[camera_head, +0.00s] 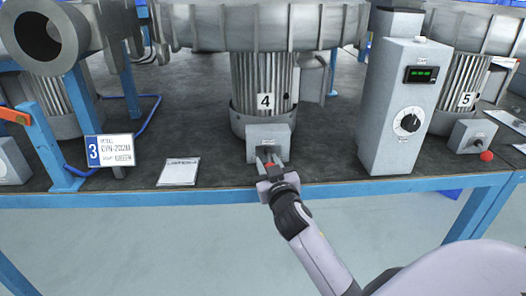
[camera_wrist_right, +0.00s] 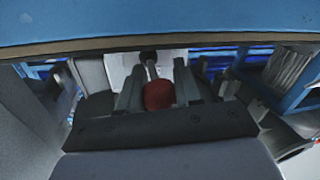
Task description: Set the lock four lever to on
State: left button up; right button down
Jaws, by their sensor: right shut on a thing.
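The blower numbered 4 (camera_head: 264,84) stands at the middle of the bench. Its grey lock box (camera_head: 268,137) sits at its foot, near the bench's front edge. My right gripper (camera_head: 268,160) is at the front of this box, shut on the lock four lever. In the right wrist view the lever's red knob (camera_wrist_right: 159,95) lies between the two fingers, and its stem runs to the box. In the head view the fingers mostly hide the lever, so its exact setting is hard to tell. My left gripper is not in view.
A tall grey control box (camera_head: 392,130) with a green display and dial stands right of blower 4. Lock box 5 (camera_head: 473,136), with a red-knobbed lever (camera_head: 486,155), is farther right. A white card (camera_head: 179,171) lies to the left. The blue bench edge (camera_head: 220,197) runs below my right gripper.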

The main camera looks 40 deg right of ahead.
jog(key=n+y+p, duration=0.1)
jog(key=d+n+y+p, duration=0.1)
jog(key=y, duration=0.1)
jog(key=n+t+y+p, duration=0.1)
jog(key=p, duration=0.1)
jog(key=shift+s+d+r+y, duration=0.3)
jog(key=shift+s+d, duration=0.1)
jog(key=shift+s+d+f+n+y+p, duration=0.1)
jog(key=shift+d+n+y+p, duration=0.15)
jog(key=shift+n+y+p, duration=0.4)
jog(key=shift+d+f+n+y+p, duration=0.1)
jog(key=shift+d+n+y, duration=0.2)
jog(key=shift+y, duration=0.65)
jog(key=shift+n+y, duration=0.25)
jog(key=shift+y, duration=0.05)
jog(key=c, duration=0.8)
grip_release()
jog(key=shift+s+a+f, duration=0.1)
